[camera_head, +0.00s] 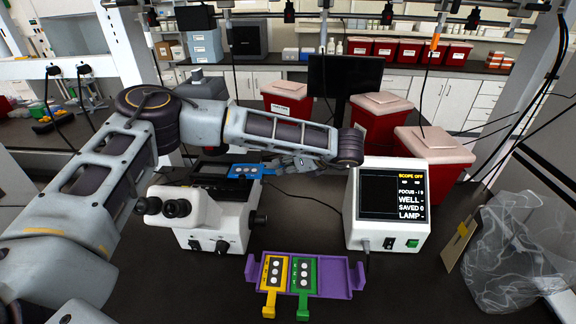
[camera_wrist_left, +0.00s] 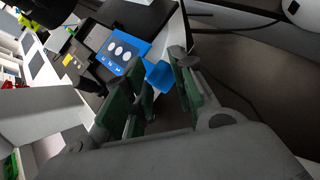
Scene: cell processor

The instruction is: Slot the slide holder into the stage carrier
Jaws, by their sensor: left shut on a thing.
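The blue slide holder (camera_head: 240,176) has three white circles on a dark label. It lies level at the microscope stage, and it also shows in the left wrist view (camera_wrist_left: 142,52). My left gripper (camera_head: 275,170) is shut on its handle tab (camera_wrist_left: 159,75), coming in from the right side. The dark stage carrier (camera_wrist_left: 97,38) is beside and partly under the holder in the left wrist view. I cannot tell whether the holder is fully seated in it. The white microscope (camera_head: 216,215) stands below the holder in the head view. My right gripper is out of view.
A purple rack (camera_head: 332,277) in front holds a yellow holder (camera_head: 271,282) and a green holder (camera_head: 303,284). A white display box (camera_head: 388,232) reading "SCOPE OFF" stands right of the microscope. Red bins (camera_head: 376,120) stand behind, and a clear bag (camera_head: 512,250) lies at right.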

